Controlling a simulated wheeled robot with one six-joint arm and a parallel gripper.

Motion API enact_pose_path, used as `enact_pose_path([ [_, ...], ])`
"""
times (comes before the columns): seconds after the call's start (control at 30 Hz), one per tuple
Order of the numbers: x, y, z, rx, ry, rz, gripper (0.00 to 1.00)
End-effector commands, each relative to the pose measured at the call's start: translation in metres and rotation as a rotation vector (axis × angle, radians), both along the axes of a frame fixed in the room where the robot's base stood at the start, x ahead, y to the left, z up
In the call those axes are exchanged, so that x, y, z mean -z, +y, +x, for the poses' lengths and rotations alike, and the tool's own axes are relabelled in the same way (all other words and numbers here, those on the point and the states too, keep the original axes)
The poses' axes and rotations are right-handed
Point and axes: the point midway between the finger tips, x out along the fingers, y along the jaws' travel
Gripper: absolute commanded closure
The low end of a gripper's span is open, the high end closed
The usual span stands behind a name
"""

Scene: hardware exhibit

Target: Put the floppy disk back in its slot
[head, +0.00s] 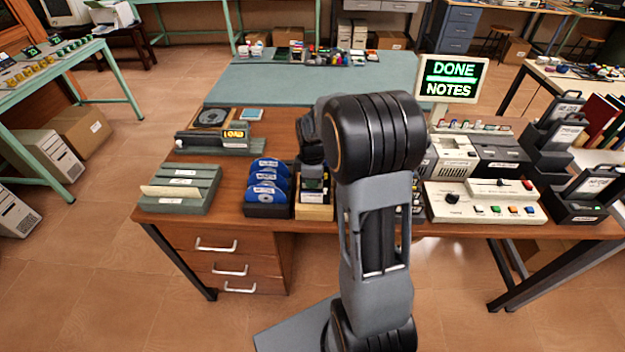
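My arm rises through the middle of the head view and bends over at the top. My gripper (312,175) points down just above a small light-wood box (314,213) at the front of the wooden desk. The box holds dark, flat, label-bearing items that look like floppy disks (314,198). The fingertips are small and dark against them, so I cannot tell whether they are open or hold a disk. The arm hides the desk right of the box, and which slot is empty cannot be seen.
A dark rack of blue discs (267,187) stands just left of the wooden box. A grey-green divided tray (180,188) is farther left. Right of my arm are a cream control panel (485,202), dark holders (575,205) and a lit "DONE NOTES" sign (450,78). The teal mat (270,88) is largely clear.

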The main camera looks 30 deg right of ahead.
Motion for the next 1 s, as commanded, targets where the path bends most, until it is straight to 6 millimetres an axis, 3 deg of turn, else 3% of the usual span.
enact_pose_path([
  [0.2, 0.000, 0.000, 0.000, 0.000, 0.000, 0.000, 1.00],
  [0.53, 0.000, 0.000, 0.000, 0.000, 0.000, 0.000, 0.67],
  [1.0, -0.013, 0.000, 0.000, 0.000, -0.001, 0.000, 0.67],
])
